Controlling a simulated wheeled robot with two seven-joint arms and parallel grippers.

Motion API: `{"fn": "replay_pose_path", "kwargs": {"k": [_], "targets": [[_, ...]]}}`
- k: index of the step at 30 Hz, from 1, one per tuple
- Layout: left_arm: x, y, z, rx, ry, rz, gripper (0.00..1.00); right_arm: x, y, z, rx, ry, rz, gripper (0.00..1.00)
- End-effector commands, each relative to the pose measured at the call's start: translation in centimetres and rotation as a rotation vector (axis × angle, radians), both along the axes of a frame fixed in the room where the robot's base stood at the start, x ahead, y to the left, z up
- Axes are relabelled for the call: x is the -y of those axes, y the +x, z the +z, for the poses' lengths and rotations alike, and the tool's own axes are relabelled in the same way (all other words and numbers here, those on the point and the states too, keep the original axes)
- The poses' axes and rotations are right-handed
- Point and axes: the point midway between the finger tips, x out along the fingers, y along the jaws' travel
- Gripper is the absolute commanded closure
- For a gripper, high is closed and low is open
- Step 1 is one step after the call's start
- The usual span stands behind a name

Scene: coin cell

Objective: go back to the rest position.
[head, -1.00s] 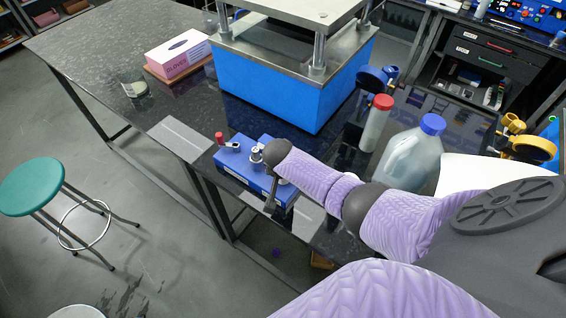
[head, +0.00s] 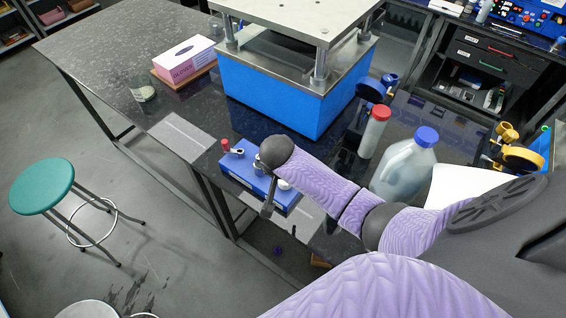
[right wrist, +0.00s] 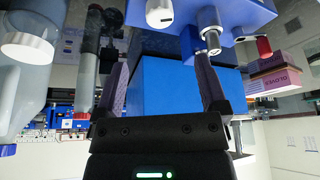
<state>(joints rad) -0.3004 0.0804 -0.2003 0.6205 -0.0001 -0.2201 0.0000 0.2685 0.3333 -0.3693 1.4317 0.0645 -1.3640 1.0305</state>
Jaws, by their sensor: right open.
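My right arm reaches in from the right in the head view, and its gripper (head: 268,202) is partly hidden behind the dark wrist. The gripper is over the near edge of the black bench, by the small blue device (head: 238,168). In the right wrist view the two dark fingers of the right gripper (right wrist: 162,85) stand wide apart with nothing held between them. The blue device also shows at the top of that view (right wrist: 240,15), beyond the fingers, with metal fittings and a red knob. My left gripper is not in view.
A large blue press (head: 265,95) stands behind the device. A red-capped bottle (head: 373,135) and a blue-capped jug (head: 403,170) stand right of the arm. A glove box (head: 185,60) and a glass jar (head: 142,90) are at left. A green stool (head: 42,186) stands on open floor.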

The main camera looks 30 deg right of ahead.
Motion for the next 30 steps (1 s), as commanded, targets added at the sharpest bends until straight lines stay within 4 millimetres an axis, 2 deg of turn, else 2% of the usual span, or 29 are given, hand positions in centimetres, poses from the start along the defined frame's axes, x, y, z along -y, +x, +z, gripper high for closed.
{"fn": "replay_pose_path", "kwargs": {"k": [11, 13, 17, 21, 25, 30], "targets": [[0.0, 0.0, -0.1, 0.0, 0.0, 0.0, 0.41, 0.0, 0.0, 0.0, 0.0, 0.0, 0.0, 0.07], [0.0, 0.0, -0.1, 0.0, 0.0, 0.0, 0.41, -0.5, -0.5, -0.2, -0.006, 0.005, 0.025, 0.07], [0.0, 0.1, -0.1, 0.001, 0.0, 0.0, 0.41, -3.5, -4.2, -0.4, -0.047, 0.032, 0.217, 0.07], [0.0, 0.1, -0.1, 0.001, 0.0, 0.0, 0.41, -6.0, -9.1, 0.5, -0.076, 0.048, 0.448, 0.07], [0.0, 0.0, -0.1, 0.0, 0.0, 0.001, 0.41, -7.0, -12.8, 2.1, -0.085, 0.046, 0.606, 0.07], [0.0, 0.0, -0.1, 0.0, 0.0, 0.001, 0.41, -7.3, -16.7, 4.4, -0.091, 0.022, 0.761, 0.07]]}}
